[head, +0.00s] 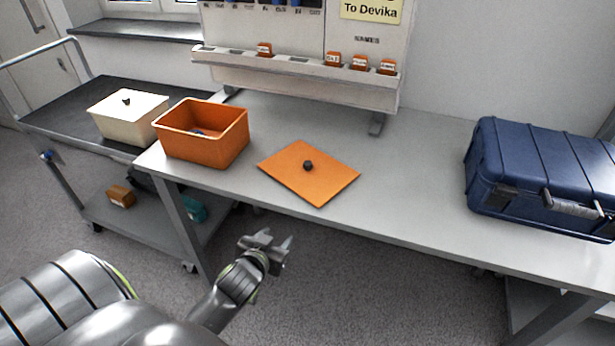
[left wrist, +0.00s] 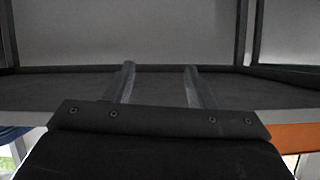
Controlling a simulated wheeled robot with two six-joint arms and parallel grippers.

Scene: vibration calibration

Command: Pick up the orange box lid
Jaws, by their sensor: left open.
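The orange box lid (head: 322,184) lies flat on the grey table, with a small black knob (head: 308,165) at its middle. The open orange box (head: 203,146) stands to the left of the lid, with something blue inside that I cannot make out. My left gripper (head: 269,244) is open and empty, in front of the table's front edge, below and to the left of the lid and apart from it. In the left wrist view its two fingers (left wrist: 158,85) stand apart with nothing between them. My right gripper is not in view.
A blue case (head: 545,170) stands on the table (head: 420,190) at the right. A cream box with a lid (head: 128,115) stands on a dark-topped cart (head: 60,105) at the left. A panel with a ledge (head: 300,70) stands at the back. The table between lid and case is clear.

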